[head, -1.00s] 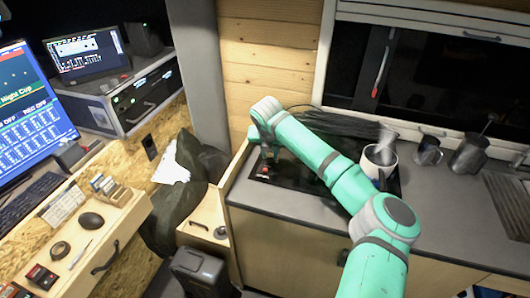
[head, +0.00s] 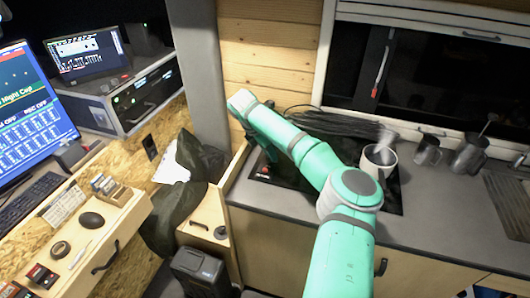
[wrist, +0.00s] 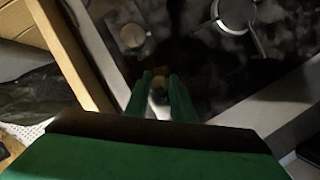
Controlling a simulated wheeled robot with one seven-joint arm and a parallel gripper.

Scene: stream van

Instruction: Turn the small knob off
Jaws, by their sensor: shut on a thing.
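The small knob (wrist: 159,84) is a small brownish round piece at the near edge of the dark cooktop (wrist: 190,70) in the wrist view. My gripper (wrist: 160,78) has its two green fingers on either side of it and is shut on it. The knob's marking and its turned position cannot be made out. In the head view the cooktop (head: 285,172) is set in the grey counter, with a small red spot (head: 265,169) at its left front. My arm partly covers the cooktop, and the fingertips are hidden there.
A white mug (head: 379,163) stands at the cooktop's right side, with metal jugs (head: 427,150) farther right. A dark bundle of strands (head: 340,124) lies behind my arm. A wooden panel edge (head: 236,160) borders the counter's left. A round metal piece (wrist: 133,38) sits beyond the knob.

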